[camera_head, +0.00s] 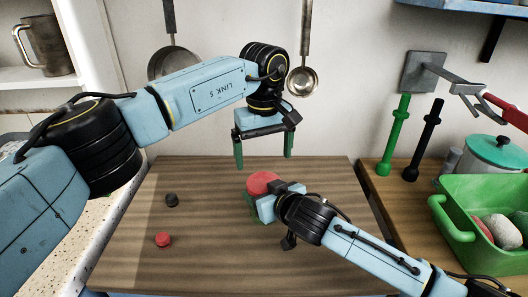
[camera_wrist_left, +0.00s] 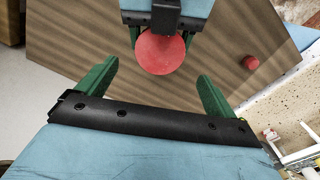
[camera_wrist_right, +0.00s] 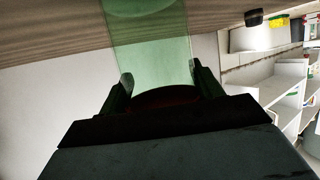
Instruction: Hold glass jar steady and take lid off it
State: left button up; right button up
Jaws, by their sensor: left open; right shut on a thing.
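The glass jar (camera_wrist_right: 150,45) is clear green and stands on the wooden table, its red lid on top. The lid (camera_head: 262,182) shows in the head view and from above in the left wrist view (camera_wrist_left: 160,52). My right gripper (camera_head: 262,205) is shut on the jar from the side. In the right wrist view its fingers (camera_wrist_right: 160,85) flank the glass near the dark lid edge; their contact is partly hidden. My left gripper (camera_head: 263,152) is open and empty, pointing down above and behind the lid, fingers apart. Most of the jar is hidden in the head view.
A small red piece (camera_head: 163,239) and a small black piece (camera_head: 172,200) lie on the left of the table (camera_head: 120,255). A green bin (camera_head: 475,240) and a lidded pot (camera_head: 497,155) stand right. The table's front left is mostly clear.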

aim_at(264, 182)
pick_arm(q)
notch_tip(264, 182, down, 7)
jog(key=shift+r, duration=0.15)
jog(key=c, duration=1)
jog(key=shift+n, duration=1.8)
jog(key=o, duration=1)
jog(key=shift+o, duration=0.2)
jog(key=shift+r, duration=0.15)
